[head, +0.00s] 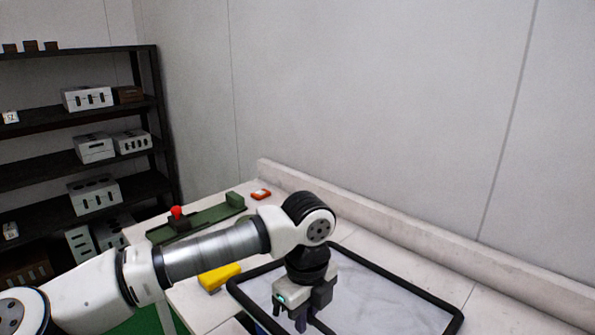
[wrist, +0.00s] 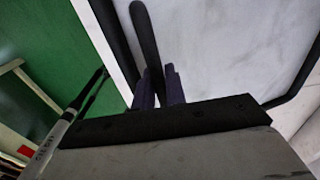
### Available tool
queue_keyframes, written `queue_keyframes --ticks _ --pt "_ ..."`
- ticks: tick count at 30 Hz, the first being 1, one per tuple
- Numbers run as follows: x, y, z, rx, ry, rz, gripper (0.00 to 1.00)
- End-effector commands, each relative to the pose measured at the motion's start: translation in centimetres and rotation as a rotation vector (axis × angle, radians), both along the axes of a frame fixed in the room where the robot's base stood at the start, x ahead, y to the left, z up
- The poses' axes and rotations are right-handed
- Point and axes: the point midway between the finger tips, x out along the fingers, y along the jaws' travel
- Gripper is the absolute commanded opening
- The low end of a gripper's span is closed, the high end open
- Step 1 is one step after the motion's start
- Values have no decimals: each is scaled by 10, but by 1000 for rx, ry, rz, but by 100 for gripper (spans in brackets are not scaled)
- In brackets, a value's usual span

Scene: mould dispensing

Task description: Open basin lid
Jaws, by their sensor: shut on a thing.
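The basin lid (head: 385,295) is a pale, marbled panel with a thick black rim, lying roughly flat at the worktop in the head view. Its pale face also fills the upper middle of the wrist view (wrist: 225,50). My gripper (head: 290,318) is at the lid's near left part, pointing down. In the wrist view my gripper's two dark purple fingers (wrist: 160,88) are shut on a black bar (wrist: 146,38), which looks like the lid's handle or rim. The basin's inside is hidden. I cannot tell whether the lid is slightly raised.
A yellow object (head: 219,276) lies left of the lid. A green fixture (head: 205,219) with a red knob and a small red item (head: 261,194) are at the back of the worktop. Dark shelves (head: 75,115) with grey blocks stand left. A raised ledge (head: 420,245) borders the wall.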

Motion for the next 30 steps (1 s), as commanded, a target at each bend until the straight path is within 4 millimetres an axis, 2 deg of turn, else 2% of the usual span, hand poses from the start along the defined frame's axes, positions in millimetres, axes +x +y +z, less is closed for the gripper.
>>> queue_keyframes --ticks 3,14,24,30 --pt "3 -3 9 -2 -5 -1 0" --pt "4 -4 12 -3 -4 0 0" --pt "15 -15 44 -3 -4 0 0" --pt "16 -17 47 -4 -4 0 0"
